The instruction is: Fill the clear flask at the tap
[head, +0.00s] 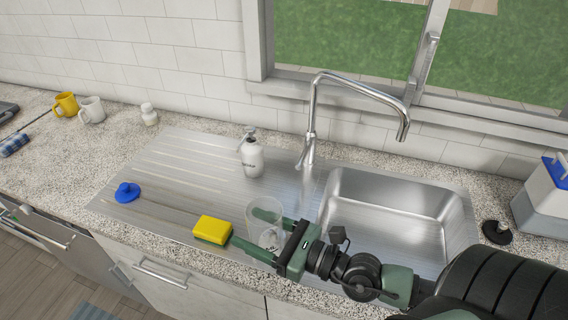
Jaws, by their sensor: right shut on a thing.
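The clear flask (267,232) stands or is held upright over the front of the steel drainboard, left of the sink basin; I cannot tell whether its base touches. My right gripper (247,227) is shut on it, with one green finger on its far side and one on its near side. The flask looks see-through, with no clear sign of water. The tap (313,110) rises behind the sink, its spout reaching right over the basin (388,205). No stream shows below the spout. My left gripper is out of view.
A yellow-and-green sponge (212,230) lies just left of the gripper fingers. A white soap bottle (251,157) stands behind on the drainboard (170,170), with a blue stopper (127,192) farther left. A black plug (496,232) lies right of the basin. The basin looks empty.

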